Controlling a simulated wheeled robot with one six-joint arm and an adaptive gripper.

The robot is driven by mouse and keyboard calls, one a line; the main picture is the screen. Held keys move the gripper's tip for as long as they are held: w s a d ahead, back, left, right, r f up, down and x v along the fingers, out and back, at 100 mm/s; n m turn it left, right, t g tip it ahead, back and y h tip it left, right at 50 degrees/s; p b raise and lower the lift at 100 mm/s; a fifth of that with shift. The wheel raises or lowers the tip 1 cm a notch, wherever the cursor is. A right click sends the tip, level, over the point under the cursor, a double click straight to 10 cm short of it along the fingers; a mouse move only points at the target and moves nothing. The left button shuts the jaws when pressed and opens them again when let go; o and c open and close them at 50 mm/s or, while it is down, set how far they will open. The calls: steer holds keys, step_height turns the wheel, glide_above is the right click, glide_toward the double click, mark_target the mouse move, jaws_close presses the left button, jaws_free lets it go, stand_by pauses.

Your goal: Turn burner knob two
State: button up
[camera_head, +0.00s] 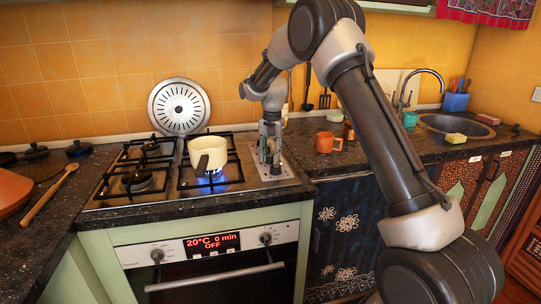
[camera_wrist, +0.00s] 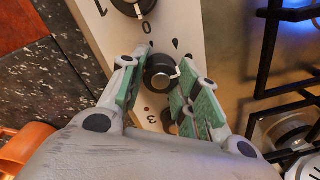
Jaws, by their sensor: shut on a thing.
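My gripper (camera_head: 269,158) points down over the knob strip at the right side of the cooktop (camera_head: 110,196). In the wrist view, my gripper (camera_wrist: 160,76) has its green-padded fingers on both sides of a black round burner knob (camera_wrist: 159,73) with a pale pointer line, and it is shut on this knob. Another black knob (camera_wrist: 133,5) sits at the top edge of the wrist view. Which numbered burner the held knob serves cannot be told. In the head view my gripper largely hides the knobs.
A cream pot (camera_head: 212,147) stands over a lit blue flame (camera_head: 212,182), left of my gripper. Black grates (camera_wrist: 268,45) lie close to the knob strip. An orange mug (camera_head: 325,142) stands on the counter to the right. A round perforated metal disc (camera_head: 179,106) leans on the wall.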

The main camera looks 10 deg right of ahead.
steer(key=m, duration=0.4)
steer(key=shift+m, duration=0.3)
steer(key=m, duration=0.4)
steer(key=shift+a, duration=0.1)
steer(key=m, duration=0.5)
steer(key=shift+r+m+h, duration=0.1)
steer(key=shift+m+h, duration=0.2)
steer(key=shift+m, duration=1.8)
steer(key=o, duration=1)
